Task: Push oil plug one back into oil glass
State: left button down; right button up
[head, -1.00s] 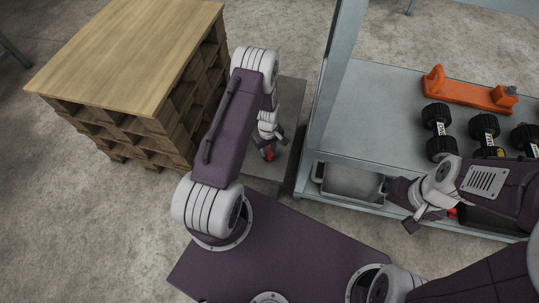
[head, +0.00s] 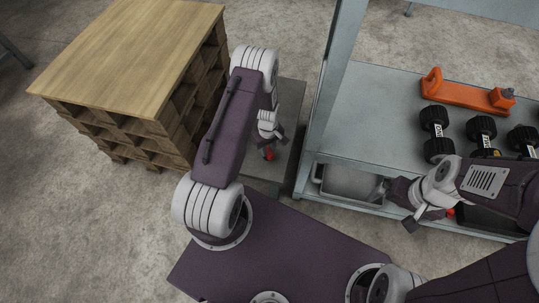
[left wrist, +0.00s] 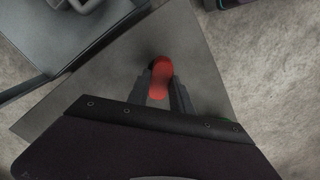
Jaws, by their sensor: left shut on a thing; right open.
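My left gripper (head: 268,153) is shut on a small red piece, which I take to be the oil plug (left wrist: 161,76). In the left wrist view the rounded red piece sits between the two dark fingers. It is over or on a grey surface; I cannot tell if it touches. In the head view only a bit of red (head: 269,154) shows at the fingers. I cannot make out the oil glass in either view. My right gripper (head: 396,207) is open, by the front edge of the metal shelf.
A wooden-topped pallet stack (head: 130,55) stands left of my left arm. A metal shelf (head: 375,110) at right carries black dumbbells (head: 434,133) and an orange tool (head: 465,94). A grey tray (head: 350,184) lies under its front edge. A small red thing (head: 450,212) shows beside my right gripper.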

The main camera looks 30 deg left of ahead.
pick_arm(q)
jog(key=shift+r+p, duration=2.35)
jog(key=shift+r, duration=0.45)
jog(key=s+d+r+m+p, duration=0.1)
jog(key=r+m+p, duration=0.3)
jog(key=r, duration=1)
jog(key=s+d+r+m+p, duration=0.2)
jog(key=d+r+m+p, duration=0.1)
jog(key=r+p, duration=0.8)
jog(key=s+d+r+m+p, duration=0.1)
jog(key=r+m+p, duration=0.3)
jog(key=r, duration=1.4)
jog(key=d+p, duration=0.1)
jog(key=p, duration=0.2)
jog(key=shift+s+d+r+m, duration=0.2)
jog(key=shift+d+r+m, duration=0.1)
jog(key=shift+r, duration=0.05)
